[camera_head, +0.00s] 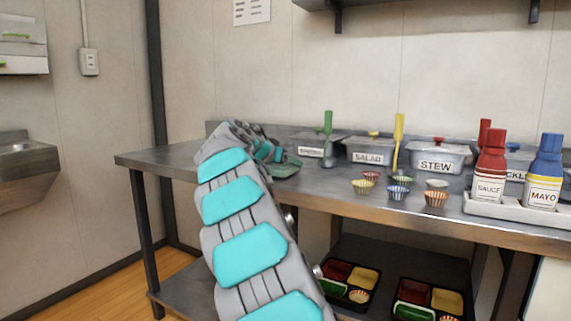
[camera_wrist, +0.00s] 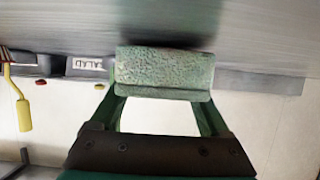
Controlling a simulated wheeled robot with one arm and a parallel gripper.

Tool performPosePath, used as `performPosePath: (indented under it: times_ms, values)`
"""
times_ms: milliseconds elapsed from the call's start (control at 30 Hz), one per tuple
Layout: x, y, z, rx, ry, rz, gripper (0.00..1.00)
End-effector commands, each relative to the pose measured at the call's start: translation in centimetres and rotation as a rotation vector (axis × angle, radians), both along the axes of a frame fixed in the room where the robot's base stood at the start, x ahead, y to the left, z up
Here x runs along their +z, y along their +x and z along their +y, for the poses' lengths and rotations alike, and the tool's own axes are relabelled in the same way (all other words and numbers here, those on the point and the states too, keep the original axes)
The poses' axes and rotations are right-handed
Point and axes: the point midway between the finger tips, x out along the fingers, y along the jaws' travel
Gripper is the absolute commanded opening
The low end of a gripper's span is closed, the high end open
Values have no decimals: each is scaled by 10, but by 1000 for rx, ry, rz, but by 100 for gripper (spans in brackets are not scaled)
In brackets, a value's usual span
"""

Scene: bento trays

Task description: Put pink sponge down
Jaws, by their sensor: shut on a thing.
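In the wrist view, a rectangular sponge (camera_wrist: 163,70) sits between the fingertips of my gripper (camera_wrist: 160,92). It looks mottled grey-green, not pink. My gripper's two green fingers are shut on it. The wrist view is upside down, with the steel counter (camera_wrist: 260,35) at the top. A dark shadow lies right along the sponge's edge on the counter, so it is close to the surface or touching it; I cannot tell which.
Lidded tubs labelled SALAD (camera_head: 368,157) and STEW (camera_head: 437,167) line the back. Several small striped cups (camera_head: 397,192) stand in front of them. Sauce (camera_head: 490,165) and mayo (camera_head: 544,172) bottles stand at right. Bento trays (camera_head: 350,272) lie on the lower shelf. The counter's left end is clear.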

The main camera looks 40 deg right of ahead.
Motion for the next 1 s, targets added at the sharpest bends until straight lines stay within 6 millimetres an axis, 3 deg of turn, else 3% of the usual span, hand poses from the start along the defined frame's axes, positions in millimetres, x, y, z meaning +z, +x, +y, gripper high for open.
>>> performPosePath:
  times_ms: [367, 400, 533, 867, 1000]
  values:
    - [-6, 0, 0, 1, 0, 0, 29]
    - [-5, 0, 0, 1, 0, 0, 84]
    - [-4, 1, 0, 1, -1, 0, 99]
    - [-1, 0, 1, 1, -1, 0, 100]
    - [3, -5, 15, 3, -2, 0, 100]
